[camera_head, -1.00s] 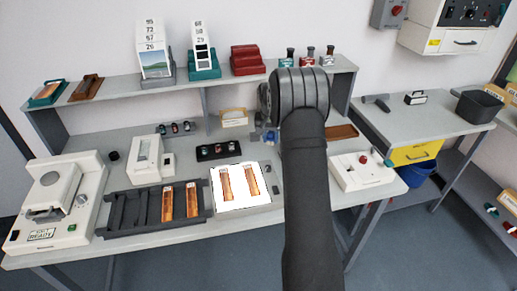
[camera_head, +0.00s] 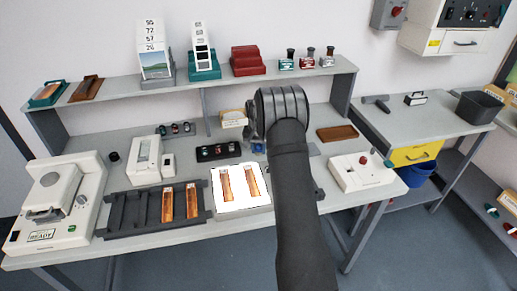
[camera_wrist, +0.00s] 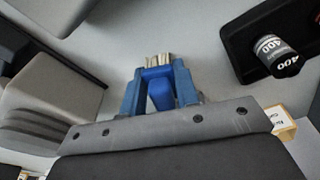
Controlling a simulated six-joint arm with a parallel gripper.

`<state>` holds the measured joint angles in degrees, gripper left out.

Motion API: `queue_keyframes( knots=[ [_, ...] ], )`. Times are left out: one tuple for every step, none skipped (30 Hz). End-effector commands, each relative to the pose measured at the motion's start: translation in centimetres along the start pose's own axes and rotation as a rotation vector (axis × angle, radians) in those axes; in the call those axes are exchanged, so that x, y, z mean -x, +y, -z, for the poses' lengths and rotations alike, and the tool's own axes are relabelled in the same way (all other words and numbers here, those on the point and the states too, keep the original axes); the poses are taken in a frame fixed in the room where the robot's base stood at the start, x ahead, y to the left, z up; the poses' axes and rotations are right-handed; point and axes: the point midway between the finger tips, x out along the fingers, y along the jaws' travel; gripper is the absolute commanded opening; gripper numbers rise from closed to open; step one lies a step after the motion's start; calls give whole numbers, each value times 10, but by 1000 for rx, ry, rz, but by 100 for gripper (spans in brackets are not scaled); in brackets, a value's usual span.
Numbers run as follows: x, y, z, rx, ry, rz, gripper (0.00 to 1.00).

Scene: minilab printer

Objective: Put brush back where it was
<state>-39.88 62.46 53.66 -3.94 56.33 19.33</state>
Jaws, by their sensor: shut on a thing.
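My gripper (camera_wrist: 157,76) shows in the wrist view with its blue fingers closed around the brush. The brush's pale bristles (camera_wrist: 158,60) stick out past the fingertips, and a blue part shows between the fingers. The bristles point over the grey bench top; I cannot tell whether they touch it. In the head view my dark wrist covers most of the gripper, whose tip area (camera_head: 257,146) is over the back middle of the bench, right of the black canister tray (camera_head: 218,152). The brush cannot be made out there.
The wrist view shows a film canister (camera_wrist: 276,55) marked 400 in a black tray. A lit light table (camera_head: 240,201) with two film strips lies left of my arm. A brown tray (camera_head: 337,133) and white device (camera_head: 362,171) are at right. A grey-blue patch (camera_head: 313,149) lies between.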

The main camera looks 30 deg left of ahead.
Motion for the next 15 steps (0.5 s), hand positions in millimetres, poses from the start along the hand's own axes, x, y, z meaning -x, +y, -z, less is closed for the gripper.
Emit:
queue_keyframes(
  knots=[
    [-2,0,0,0,-1,0,0],
    [-3,0,-1,0,-1,0,0],
    [-3,0,0,0,0,0,34],
    [-3,0,0,0,0,0,40],
    [-3,0,0,0,0,0,46],
    [-3,0,0,0,0,0,50],
    [-3,0,0,0,0,0,50],
    [-2,0,0,0,0,0,50],
    [-2,0,0,0,0,0,50],
    [-2,0,0,0,0,0,50],
    [-2,0,0,0,0,0,50],
    [-2,0,0,0,0,0,50],
    [-2,0,0,0,0,0,50],
    [-2,0,0,0,0,0,50],
    [0,0,0,0,0,0,50]
  ],
)
